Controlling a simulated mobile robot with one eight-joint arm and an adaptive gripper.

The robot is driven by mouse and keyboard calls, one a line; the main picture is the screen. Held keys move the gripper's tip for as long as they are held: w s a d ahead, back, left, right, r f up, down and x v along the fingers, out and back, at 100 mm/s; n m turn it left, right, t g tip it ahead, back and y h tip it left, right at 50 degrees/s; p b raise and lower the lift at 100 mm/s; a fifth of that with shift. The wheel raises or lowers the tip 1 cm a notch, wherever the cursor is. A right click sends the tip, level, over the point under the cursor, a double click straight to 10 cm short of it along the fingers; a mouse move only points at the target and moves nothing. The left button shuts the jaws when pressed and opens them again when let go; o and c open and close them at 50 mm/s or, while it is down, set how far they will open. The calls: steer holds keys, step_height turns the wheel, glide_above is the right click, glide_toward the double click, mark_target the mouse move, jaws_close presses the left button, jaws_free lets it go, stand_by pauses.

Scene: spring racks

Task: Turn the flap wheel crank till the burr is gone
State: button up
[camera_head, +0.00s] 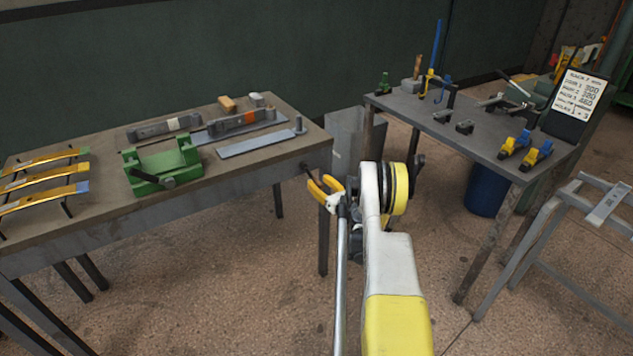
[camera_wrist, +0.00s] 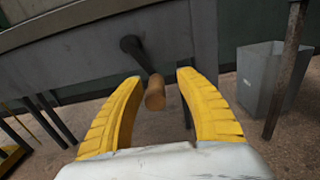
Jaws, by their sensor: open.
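A dark crank arm (camera_wrist: 135,46) with a round wooden handle (camera_wrist: 155,92) sticks out from the grey front of the left bench. The handle hangs down and to the right of the pivot. My gripper (camera_wrist: 156,82) is open, its yellow fingers on either side of the handle in the wrist view, with gaps on both sides. I cannot tell how deep the handle lies between them. In the head view my gripper (camera_head: 317,183) is just off the bench's right front corner, and the crank is small and dark there. No flap wheel or burr can be made out.
The left bench (camera_head: 230,178) carries a green fixture (camera_head: 160,165), flat bars and yellow leaf strips. A grey bin (camera_head: 348,140) stands behind my arm. The right table (camera_head: 440,125) holds clamps and a sign (camera_head: 578,103). Open floor lies between them.

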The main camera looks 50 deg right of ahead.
steer(key=shift+s, duration=0.1)
jaws_close()
steer(key=shift+d+r+n, duration=0.1)
steer(key=shift+d+n, duration=0.05)
steer(key=shift+n, duration=0.15)
stand_by(0.4)
step_height(320, 180, up, 9)
steer(key=d+n, duration=0.1)
steer(key=n, duration=1.7)
steer(key=shift+s+r+n, duration=0.15)
steer(key=shift+r+n, duration=0.05)
steer(key=shift+n, duration=0.2)
